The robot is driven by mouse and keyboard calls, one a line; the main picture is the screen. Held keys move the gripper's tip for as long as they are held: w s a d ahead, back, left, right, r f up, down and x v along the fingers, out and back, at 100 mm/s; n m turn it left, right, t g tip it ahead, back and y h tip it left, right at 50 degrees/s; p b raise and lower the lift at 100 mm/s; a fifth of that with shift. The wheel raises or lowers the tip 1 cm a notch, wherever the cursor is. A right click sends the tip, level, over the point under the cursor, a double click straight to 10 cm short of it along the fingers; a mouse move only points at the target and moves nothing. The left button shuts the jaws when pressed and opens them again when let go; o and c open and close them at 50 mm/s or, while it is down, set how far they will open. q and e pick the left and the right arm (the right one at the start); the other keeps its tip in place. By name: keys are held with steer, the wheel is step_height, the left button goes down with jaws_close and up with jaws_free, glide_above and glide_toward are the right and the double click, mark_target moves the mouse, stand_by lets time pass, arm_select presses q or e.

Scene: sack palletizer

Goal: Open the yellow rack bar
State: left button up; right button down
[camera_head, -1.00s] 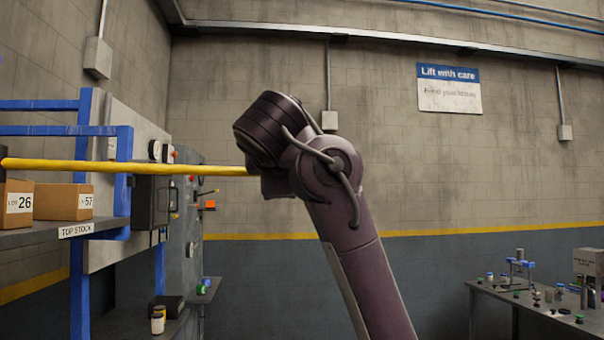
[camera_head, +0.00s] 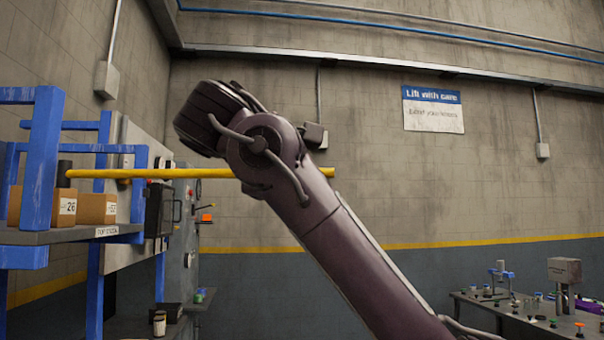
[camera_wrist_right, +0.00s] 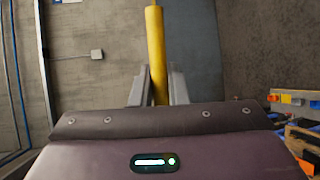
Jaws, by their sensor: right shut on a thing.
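The yellow rack bar (camera_head: 150,173) runs roughly level from a dark fitting at its left end, past the blue rack (camera_head: 40,160), and behind my right arm. A short piece of it shows to the right of the arm. In the right wrist view the bar (camera_wrist_right: 156,40) runs down between the two grey fingers of my right gripper (camera_wrist_right: 159,76), which is shut on it. In the head view my right wrist hides these fingers. My left gripper is in neither view.
Cardboard boxes (camera_head: 97,208) stand on the rack shelf at left. A grey cabinet with gauges and a dark box (camera_head: 159,211) is behind the bar. A workbench (camera_head: 520,318) with small items is at lower right.

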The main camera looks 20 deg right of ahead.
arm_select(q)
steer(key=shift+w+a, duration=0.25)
arm_select(e)
steer(key=shift+w, duration=0.1)
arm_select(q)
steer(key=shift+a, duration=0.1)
arm_select(e)
steer(key=c, duration=1.4)
jaws_free()
steer(key=shift+a, duration=0.1)
